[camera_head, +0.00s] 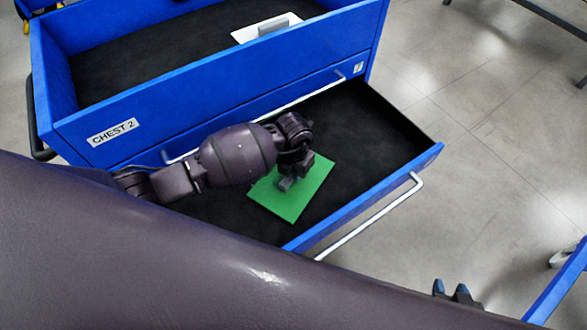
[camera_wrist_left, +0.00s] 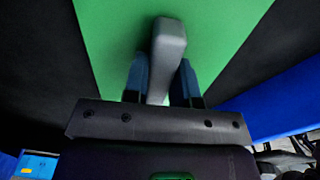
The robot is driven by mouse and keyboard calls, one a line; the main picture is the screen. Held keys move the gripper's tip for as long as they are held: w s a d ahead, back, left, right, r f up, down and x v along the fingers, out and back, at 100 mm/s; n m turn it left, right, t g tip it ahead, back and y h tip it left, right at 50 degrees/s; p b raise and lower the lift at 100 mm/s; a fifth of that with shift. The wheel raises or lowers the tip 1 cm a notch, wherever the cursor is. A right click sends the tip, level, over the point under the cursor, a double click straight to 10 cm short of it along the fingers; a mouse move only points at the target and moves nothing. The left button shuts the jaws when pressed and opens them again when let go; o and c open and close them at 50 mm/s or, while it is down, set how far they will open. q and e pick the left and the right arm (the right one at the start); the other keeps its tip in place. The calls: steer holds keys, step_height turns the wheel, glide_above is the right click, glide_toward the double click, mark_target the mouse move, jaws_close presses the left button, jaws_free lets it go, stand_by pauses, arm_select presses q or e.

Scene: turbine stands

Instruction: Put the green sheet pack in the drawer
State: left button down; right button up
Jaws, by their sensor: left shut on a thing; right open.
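The green sheet pack (camera_head: 303,198) is a flat green square with a grey grip block (camera_wrist_left: 167,50) on top. It is inside the outline of the open lower drawer (camera_head: 385,135), above its black floor; I cannot tell whether it touches the floor. My left gripper (camera_head: 288,182) is over the pack, shut on the grey block. In the left wrist view its two blue fingers (camera_wrist_left: 163,80) stand on either side of the block. My right gripper (camera_head: 458,292) shows only its fingertips at the lower right, apart and empty, outside the drawer.
The blue chest labelled CHEST 2 (camera_head: 85,125) has an open top compartment holding a white sheet (camera_head: 250,33) with a grey block. A silver handle (camera_head: 370,220) runs along the lower drawer's front. Grey floor is clear at right; a blue edge (camera_head: 560,285) stands lower right.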

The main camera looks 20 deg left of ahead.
steer(key=shift+s, duration=0.1)
arm_select(q)
steer(key=shift+f, duration=0.25)
arm_select(e)
steer(key=shift+s+d+f, duration=0.1)
steer(key=shift+s+f, duration=0.25)
arm_select(q)
steer(key=shift+f, duration=0.1)
arm_select(e)
steer(key=shift+f, duration=0.1)
arm_select(q)
steer(key=c, duration=1.1)
jaws_free()
steer(key=shift+o, duration=1.3)
arm_select(e)
steer(key=shift+w, duration=0.35)
arm_select(q)
steer(key=shift+o, duration=0.7)
arm_select(e)
steer(key=shift+w+r, duration=0.1)
steer(key=shift+r, duration=0.1)
